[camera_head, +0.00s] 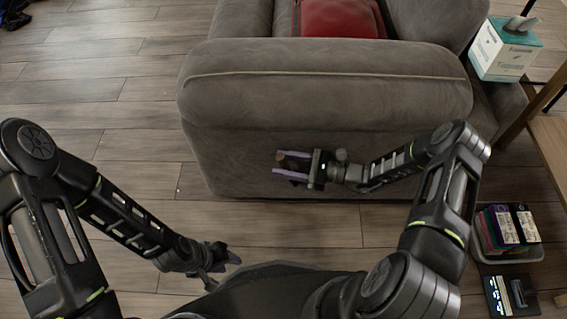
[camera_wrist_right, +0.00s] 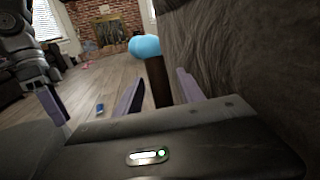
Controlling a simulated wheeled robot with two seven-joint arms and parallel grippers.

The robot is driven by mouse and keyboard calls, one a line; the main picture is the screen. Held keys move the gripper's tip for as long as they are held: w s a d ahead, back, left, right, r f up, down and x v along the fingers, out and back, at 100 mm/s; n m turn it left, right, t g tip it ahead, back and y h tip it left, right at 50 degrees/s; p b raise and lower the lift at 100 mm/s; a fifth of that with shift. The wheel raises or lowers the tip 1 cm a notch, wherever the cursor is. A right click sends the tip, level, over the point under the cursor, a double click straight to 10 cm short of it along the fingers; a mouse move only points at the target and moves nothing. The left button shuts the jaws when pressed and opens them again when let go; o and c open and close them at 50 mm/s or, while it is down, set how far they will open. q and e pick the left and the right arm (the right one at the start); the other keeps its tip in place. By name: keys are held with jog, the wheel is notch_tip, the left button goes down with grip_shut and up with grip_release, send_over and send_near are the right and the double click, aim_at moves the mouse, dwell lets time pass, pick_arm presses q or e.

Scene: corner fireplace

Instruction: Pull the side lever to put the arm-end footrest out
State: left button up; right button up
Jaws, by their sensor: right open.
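The grey upholstered armchair (camera_head: 325,85) fills the upper middle of the head view, its arm end facing me. The side lever, a brown stick (camera_wrist_right: 158,82) with a light blue ball knob (camera_wrist_right: 145,47), shows in the right wrist view beside the chair's fabric. My right gripper (camera_head: 282,164) is open close to the chair's side. In its wrist view the stick stands between the two purple fingers; contact cannot be told. In the head view the lever is mostly hidden at the fingers. My left gripper (camera_head: 228,256) is low, away from the chair; its opening is unclear. No extended footrest shows.
A tissue box (camera_head: 506,48) stands at the upper right beside a wooden table (camera_head: 548,135). A tray (camera_head: 510,254) with colourful cases and a dark box (camera_head: 511,295) lie on the floor at right. The plank floor (camera_head: 90,100) at left is mostly clear.

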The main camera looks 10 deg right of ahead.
jog(key=shift+w+a, duration=0.1)
jog(key=shift+a, duration=0.05)
jog(key=shift+c, duration=0.4)
grip_shut()
dwell(1.0)
